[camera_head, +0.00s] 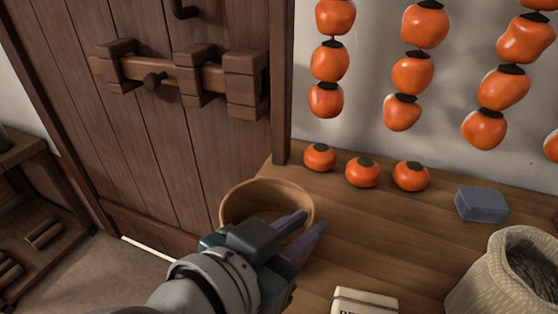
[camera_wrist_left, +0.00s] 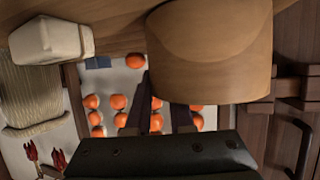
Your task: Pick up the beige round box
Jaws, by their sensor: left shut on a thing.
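The beige round box (camera_head: 228,205) is an open, round tan container at the left end of the wooden counter, near the door. In the left wrist view the box (camera_wrist_left: 215,45) is large and close, at the upper right. My left gripper (camera_head: 298,232) is at its near right side, with its purple-grey fingers shut on the box at the rim. The wrist view shows one finger beside the box and the other partly hidden by it. The arm hides the box's lower front, so I cannot tell whether it touches the counter. My right gripper is not in view.
The wooden counter (camera_head: 395,225) holds a row of persimmons (camera_head: 362,172), a blue-grey block (camera_head: 482,204), a cream box with lettering (camera_head: 364,300) and a woven sack (camera_head: 505,280). More persimmons hang on the wall. A barred wooden door (camera_head: 150,130) stands at left.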

